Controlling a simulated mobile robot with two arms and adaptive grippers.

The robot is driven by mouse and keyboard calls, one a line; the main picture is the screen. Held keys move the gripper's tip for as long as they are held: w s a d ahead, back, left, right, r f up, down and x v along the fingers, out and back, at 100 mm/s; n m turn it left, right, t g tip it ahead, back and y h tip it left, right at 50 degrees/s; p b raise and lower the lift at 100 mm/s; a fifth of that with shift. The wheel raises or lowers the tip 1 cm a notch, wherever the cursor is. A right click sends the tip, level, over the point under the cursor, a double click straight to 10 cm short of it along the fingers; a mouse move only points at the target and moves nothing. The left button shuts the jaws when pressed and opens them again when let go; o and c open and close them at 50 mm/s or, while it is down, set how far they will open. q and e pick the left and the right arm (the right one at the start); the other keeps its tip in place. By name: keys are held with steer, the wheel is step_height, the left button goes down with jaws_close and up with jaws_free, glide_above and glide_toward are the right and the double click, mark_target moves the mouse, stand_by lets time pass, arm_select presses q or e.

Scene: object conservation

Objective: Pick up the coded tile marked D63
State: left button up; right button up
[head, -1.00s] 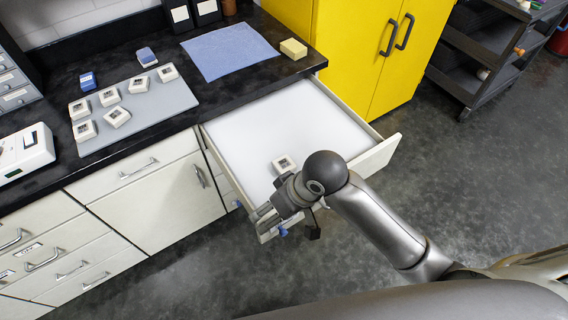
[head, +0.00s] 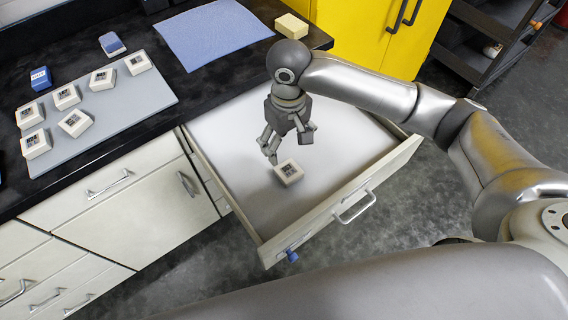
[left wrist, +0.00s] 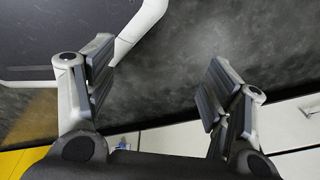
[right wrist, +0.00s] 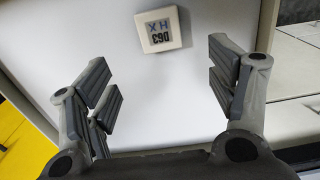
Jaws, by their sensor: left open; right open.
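The coded tile marked D63 (right wrist: 158,28) is a small white block with dark print, lying alone on the white floor of the open drawer (head: 225,125). It also shows in the head view (head: 288,172), where its print is too small to read. My right gripper (head: 286,150) points down over the drawer, just behind the tile and apart from it. In the right wrist view the open, empty fingers (right wrist: 160,90) stand to either side, with the tile beyond the tips.
Several similar tiles (head: 75,122) lie on a grey mat (head: 150,105) on the black counter. A blue cloth (head: 212,30), a yellow block (head: 291,27) and blue-topped blocks (head: 111,43) are there too. The drawer front (head: 345,200) rises beside the tile.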

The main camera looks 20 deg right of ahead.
glide_above(288, 168)
steer(key=f, duration=0.4)
steer(key=shift+s+f, duration=0.2)
steer(key=shift+f, duration=0.3)
step_height(288, 168, down, 4)
steer(key=shift+w+f, duration=0.15)
steer(key=shift+f, duration=0.55)
steer(key=shift+c, duration=1)
steer(key=c, duration=0.5)
arm_select(q)
steer(key=shift+g, duration=0.3)
steer(key=s, duration=0.4)
arm_select(e)
steer(key=c, duration=0.5)
